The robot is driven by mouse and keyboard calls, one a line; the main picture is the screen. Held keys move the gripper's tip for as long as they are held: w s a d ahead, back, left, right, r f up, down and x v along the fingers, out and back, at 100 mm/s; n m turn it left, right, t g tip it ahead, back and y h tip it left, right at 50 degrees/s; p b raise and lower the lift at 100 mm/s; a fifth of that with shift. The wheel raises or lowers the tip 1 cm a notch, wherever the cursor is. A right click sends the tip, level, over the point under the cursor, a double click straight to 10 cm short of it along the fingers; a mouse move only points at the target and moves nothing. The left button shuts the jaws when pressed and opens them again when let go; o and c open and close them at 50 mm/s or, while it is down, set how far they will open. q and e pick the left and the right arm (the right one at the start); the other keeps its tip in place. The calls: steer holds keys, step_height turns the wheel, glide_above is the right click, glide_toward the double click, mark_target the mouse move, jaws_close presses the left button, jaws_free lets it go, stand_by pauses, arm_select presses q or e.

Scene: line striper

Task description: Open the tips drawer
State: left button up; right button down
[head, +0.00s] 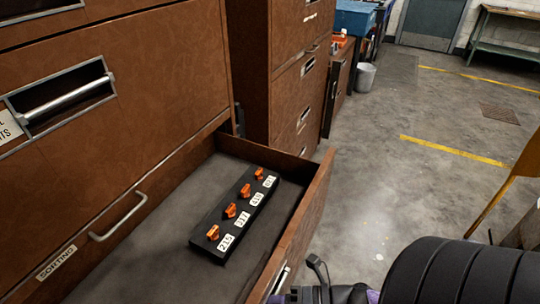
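A brown drawer (292,230) stands pulled out from the cabinet, showing its dark floor. Inside lies a black rack (210,243) with several orange tips (230,210) beside small white number labels. The drawer's outer face is mostly turned away; a bit of its metal pull (277,283) shows, and no name label is readable on it. Dark parts that look like my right gripper (318,270) are at the bottom edge beside the drawer front, cut off by the frame. I cannot tell whether they touch the pull or are open or shut. My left gripper is out of view.
Above the open drawer, the cabinet face has a "SORTING" label (56,263), a thin handle (118,217) and a larger recessed handle (65,103). A second brown cabinet (285,75) stands behind. A large black ribbed shape (455,272) fills the lower right. Concrete floor (375,185) is clear beyond.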

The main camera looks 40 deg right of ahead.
steer(key=c, duration=0.9)
jaws_free()
steer(key=shift+c, duration=0.2)
steer(key=v, duration=1)
